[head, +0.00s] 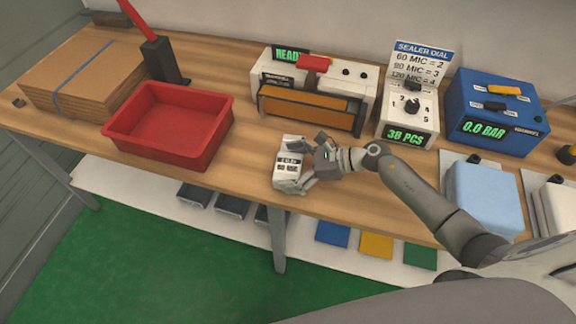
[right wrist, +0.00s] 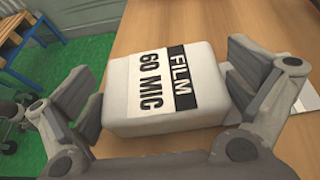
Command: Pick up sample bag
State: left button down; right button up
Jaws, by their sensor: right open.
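The sample bag (head: 288,173) is a white block with a black and white label, lying on the wooden bench near its front edge. In the right wrist view the bag (right wrist: 160,92) reads "FILM 60 MIC". My right gripper (head: 318,162) is at the bag in the head view. In the right wrist view its open fingers (right wrist: 165,90) stand on either side of the bag, with the left finger close to it and a gap at the right one. My left gripper is out of view.
A red tray (head: 130,122) and stacked cardboard (head: 80,72) are at the left. The sealer (head: 310,105), the dial box (head: 410,105) and a blue pressure unit (head: 495,115) line the back. A light blue bag (head: 485,195) lies at the right.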

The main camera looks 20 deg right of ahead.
jog(key=shift+a+f, duration=0.1)
jog(key=shift+a, duration=0.05)
jog(key=c, duration=0.9)
jog(key=shift+o, duration=0.2)
